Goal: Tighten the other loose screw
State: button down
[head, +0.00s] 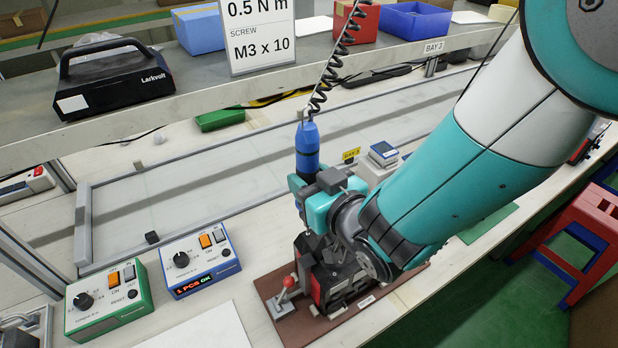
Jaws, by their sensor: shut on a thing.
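My gripper (306,181) is shut on a blue electric screwdriver (307,146), which hangs upright from a black coiled cord. The gripper and screwdriver are above the brown fixture board (268,289) at the front of the bench. A dark block-shaped device (307,262) sits on that board beside a clamp with a red knob (290,281). The screwdriver's bit, the screws and much of the device's top are hidden behind my gripper and wrist, so I cannot tell whether the bit touches a screw. The blue controller (201,259) displays "1 PCS OK".
A green controller (109,301) stands left of the blue one. A small grey unit with a screen (383,153) is behind my wrist. The shelf with a sign (257,37) and black case (113,79) runs across the back. A red stool (590,225) stands right.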

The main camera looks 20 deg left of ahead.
aim_at(314, 154)
jog(key=shift+f+b, duration=0.8)
jog(key=shift+b, duration=0.8)
dwell(3.0)
jog(key=shift+r, duration=0.1)
jog(key=shift+r+p, duration=2.15)
jog(key=shift+r, duration=1.65)
